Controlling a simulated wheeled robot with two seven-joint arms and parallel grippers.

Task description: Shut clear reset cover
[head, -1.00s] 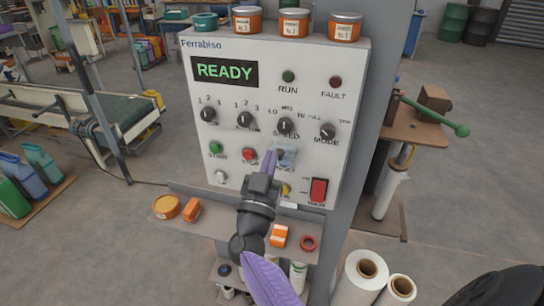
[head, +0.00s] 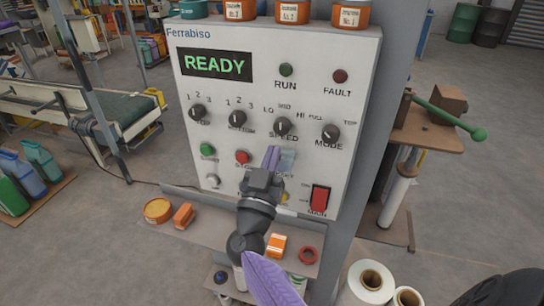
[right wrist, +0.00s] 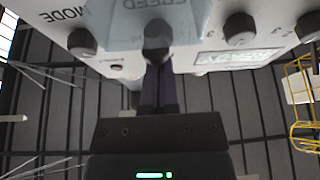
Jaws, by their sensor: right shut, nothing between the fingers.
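The clear reset cover (head: 287,160) is a small pale-blue see-through flap on the grey control panel (head: 330,75), below the SPEED knob (head: 282,127). It looks raised, but its exact angle is hard to tell. My right gripper (head: 271,158) is shut and empty, its purple fingers just left of the cover in the head view; I cannot tell if they touch it. The gripper hides the reset button. In the right wrist view the closed fingers (right wrist: 157,85) point at the panel, with a bluish translucent area of the cover (right wrist: 192,25) ahead. My left gripper is not in view.
The red STOP button (head: 242,157) is left of my gripper, and the red MAIN switch (head: 320,198) is lower right. A shelf below holds an orange tin (head: 158,210) and small orange boxes.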

